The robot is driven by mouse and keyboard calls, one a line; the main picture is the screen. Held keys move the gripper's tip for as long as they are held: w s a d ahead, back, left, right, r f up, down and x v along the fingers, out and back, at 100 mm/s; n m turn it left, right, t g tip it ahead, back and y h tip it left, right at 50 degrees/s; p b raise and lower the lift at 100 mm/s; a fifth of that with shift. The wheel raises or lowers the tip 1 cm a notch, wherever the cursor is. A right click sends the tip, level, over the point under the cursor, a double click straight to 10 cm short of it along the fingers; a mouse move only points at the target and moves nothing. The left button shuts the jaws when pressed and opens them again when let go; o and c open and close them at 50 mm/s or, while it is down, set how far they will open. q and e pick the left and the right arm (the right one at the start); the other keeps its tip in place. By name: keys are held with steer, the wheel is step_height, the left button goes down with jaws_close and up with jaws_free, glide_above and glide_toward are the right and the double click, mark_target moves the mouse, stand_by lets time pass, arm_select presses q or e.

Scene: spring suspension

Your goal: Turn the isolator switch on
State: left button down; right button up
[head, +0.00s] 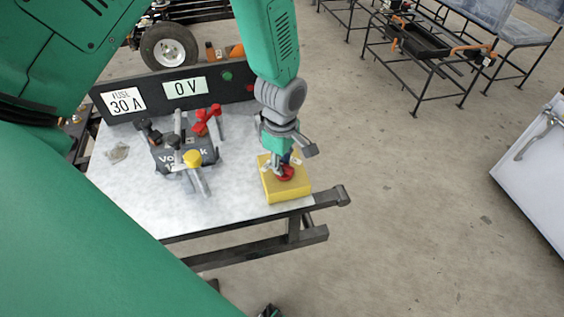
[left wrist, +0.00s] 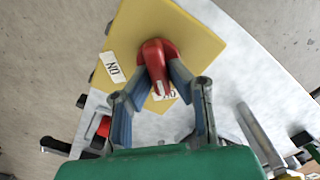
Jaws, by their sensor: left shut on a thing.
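The isolator switch is a yellow box (head: 292,192) at the right front corner of the table, with a red knob (head: 286,174) on top. My left gripper (head: 282,166) reaches down from above and is shut on the red knob. In the left wrist view the fingers (left wrist: 158,85) stand on both sides of the knob (left wrist: 155,54), above the yellow face (left wrist: 190,30). A white ON label (left wrist: 111,66) lies left of the knob. The knob's white-marked end points at a second label (left wrist: 170,94), partly hidden and hard to read.
A dark panel with FUSE 30 A (head: 124,101) and 0 V (head: 185,87) signs stands at the table's back. A dark block (head: 180,155) with red, yellow and black clamps lies left of the switch. The table (head: 225,190) is bare between them.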

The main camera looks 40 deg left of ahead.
arm_select(q)
steer(key=m+p, duration=0.3)
steer(key=shift+w+a+r+m, duration=0.15)
steer(key=shift+w+r+m, duration=0.05)
steer(key=shift+w+m, duration=0.1)
steer(key=m+p, duration=0.2)
steer(key=m, duration=0.1)
steer(key=m+p, duration=0.1)
steer(key=m, duration=0.1)
steer(key=shift+w+p, duration=0.25)
steer(key=shift+p, duration=0.1)
steer(key=m+p, duration=0.1)
steer(key=m, duration=0.4)
steer(key=shift+w+d+p, duration=0.2)
steer(key=shift+p, duration=0.2)
steer(key=shift+w+d+m+p, duration=0.15)
steer(key=shift+m+p, duration=0.15)
steer(key=shift+m, duration=0.65)
steer(key=shift+s+d+m+p, duration=0.1)
steer(key=shift+m+p, duration=0.15)
steer(key=shift+m, duration=0.7)
steer(key=shift+w+f, duration=0.1)
steer(key=c, duration=1.5)
jaws_free()
steer(key=shift+c, duration=0.2)
steer(key=shift+f, duration=0.15)
